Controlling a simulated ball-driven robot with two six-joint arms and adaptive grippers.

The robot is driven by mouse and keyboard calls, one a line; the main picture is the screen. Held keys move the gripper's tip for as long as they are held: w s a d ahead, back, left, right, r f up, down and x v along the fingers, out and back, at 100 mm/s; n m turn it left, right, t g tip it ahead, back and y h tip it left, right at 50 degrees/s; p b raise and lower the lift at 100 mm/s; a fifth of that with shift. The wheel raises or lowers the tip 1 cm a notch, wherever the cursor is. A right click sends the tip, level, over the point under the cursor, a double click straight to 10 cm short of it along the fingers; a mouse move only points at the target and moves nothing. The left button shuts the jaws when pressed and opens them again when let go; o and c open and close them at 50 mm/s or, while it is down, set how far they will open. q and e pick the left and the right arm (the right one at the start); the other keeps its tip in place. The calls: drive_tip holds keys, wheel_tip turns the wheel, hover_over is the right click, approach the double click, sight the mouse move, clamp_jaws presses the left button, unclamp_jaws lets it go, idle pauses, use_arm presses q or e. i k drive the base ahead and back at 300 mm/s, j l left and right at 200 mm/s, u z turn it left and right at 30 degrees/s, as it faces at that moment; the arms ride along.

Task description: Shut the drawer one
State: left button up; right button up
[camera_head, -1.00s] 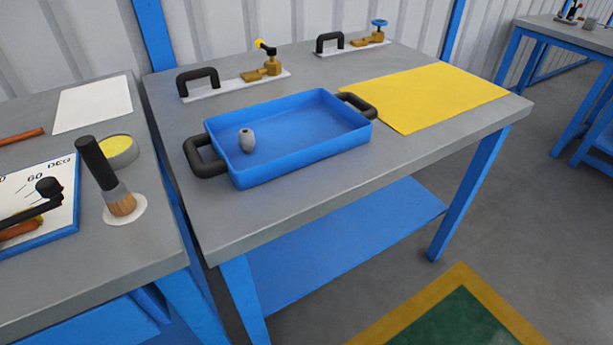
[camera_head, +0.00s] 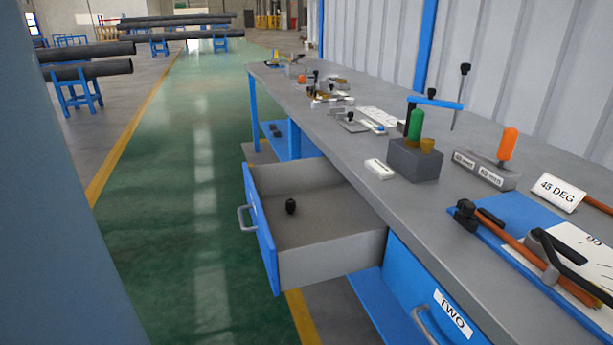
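An open drawer (camera_head: 330,250) sticks out from under the long grey bench, with a blue front and a grey inside. Its front faces left and carries a grey bar handle (camera_head: 243,219). A small dark object (camera_head: 291,206) stands inside it. No label shows on this drawer's front from here, so I cannot read its number. Nearer to me, a blue drawer front marked TWO (camera_head: 440,305) is flush with the bench. It has its own grey handle (camera_head: 425,326). Neither of my grippers is in view.
Green floor (camera_head: 190,230) lies clear left of the drawer. Pipes on blue stands (camera_head: 85,70) are far left.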

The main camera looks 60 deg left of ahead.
sight(332, 231)
drive_tip(key=k+l+u, duration=0.1)
drive_tip(key=u, duration=1.9)
drive_tip(key=k+j, duration=0.05)
drive_tip(key=j, duration=0.05)
